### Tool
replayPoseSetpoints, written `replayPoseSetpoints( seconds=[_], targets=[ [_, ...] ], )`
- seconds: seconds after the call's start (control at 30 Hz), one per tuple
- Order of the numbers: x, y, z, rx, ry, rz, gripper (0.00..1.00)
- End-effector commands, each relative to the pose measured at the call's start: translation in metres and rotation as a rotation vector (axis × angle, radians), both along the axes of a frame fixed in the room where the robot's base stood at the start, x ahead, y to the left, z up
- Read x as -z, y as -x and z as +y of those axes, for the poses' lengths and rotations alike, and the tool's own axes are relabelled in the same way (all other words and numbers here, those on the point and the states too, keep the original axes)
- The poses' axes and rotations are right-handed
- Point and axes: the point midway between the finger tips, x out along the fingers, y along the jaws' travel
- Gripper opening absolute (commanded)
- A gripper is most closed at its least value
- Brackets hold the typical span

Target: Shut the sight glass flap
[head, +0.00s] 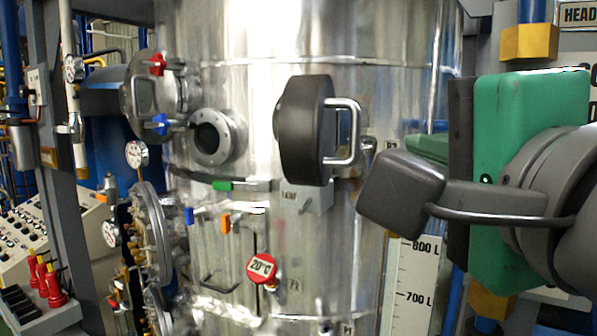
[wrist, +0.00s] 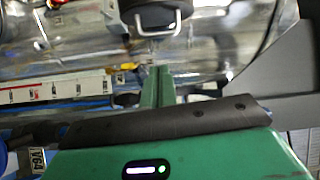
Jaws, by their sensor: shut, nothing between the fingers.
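The sight glass flap looks to be the dark, thick round cover (head: 303,130) with a metal bar handle (head: 355,132) on its right side. It stands out from the steel tank, seen nearly edge-on in the head view. Its dark body (wrist: 148,12) and handle also show at the top of the wrist view. What lies behind it is hidden. My gripper (head: 412,146) is to the right of the handle, apart from it in the head view. In the wrist view its green fingers (wrist: 160,72) are together and empty, pointing toward the handle.
An open flanged port (head: 214,138) sits on the tank (head: 250,60) left of the flap. A litre scale (head: 411,290) stands below my gripper.

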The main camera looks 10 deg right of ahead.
Motion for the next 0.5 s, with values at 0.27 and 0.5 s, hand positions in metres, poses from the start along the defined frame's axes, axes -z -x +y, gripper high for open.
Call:
replayPoseSetpoints(
  seconds=[0.27,0.5],
  targets=[
    [-0.001,0.003,-0.001,-0.055,-0.113,0.030,0.00],
    [-0.003,-0.034,-0.001,-0.056,-0.110,0.032,0.00]
  ],
)
